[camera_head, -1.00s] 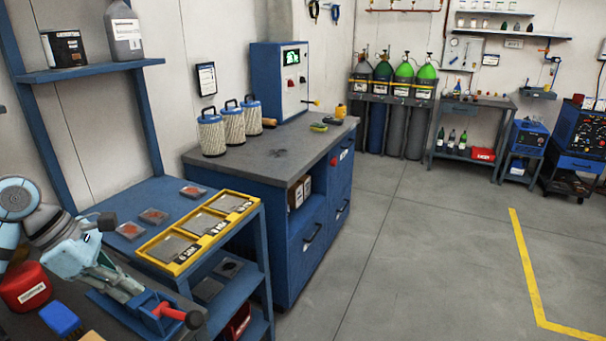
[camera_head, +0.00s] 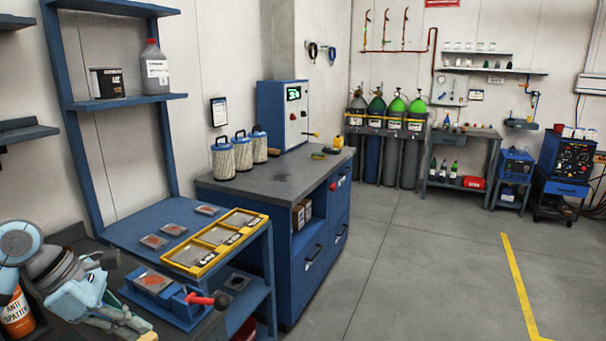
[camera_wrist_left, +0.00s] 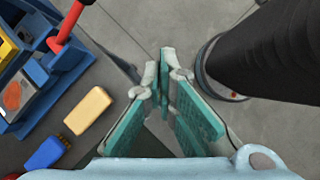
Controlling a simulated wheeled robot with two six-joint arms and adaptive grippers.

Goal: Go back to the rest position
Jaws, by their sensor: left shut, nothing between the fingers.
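My left gripper (camera_head: 132,322) is low at the left of the head view, in front of the blue vise. In the left wrist view its green-padded fingers (camera_wrist_left: 166,82) meet at the tips with nothing between them. The blue vise (camera_head: 182,304) with a red handle stands on the dark bench, with a rust-marked plate (camera_head: 152,281) at it. The vise also shows at the left edge of the wrist view (camera_wrist_left: 66,62), apart from the fingers. My right gripper is in neither view.
A yellow block (camera_wrist_left: 88,110) and a blue-handled brush (camera_wrist_left: 45,154) lie near the gripper. An orange anti-spatter can (camera_head: 17,314) stands at far left. A yellow three-part tray (camera_head: 190,268) sits on the blue table (camera_head: 140,228). The floor at right is open.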

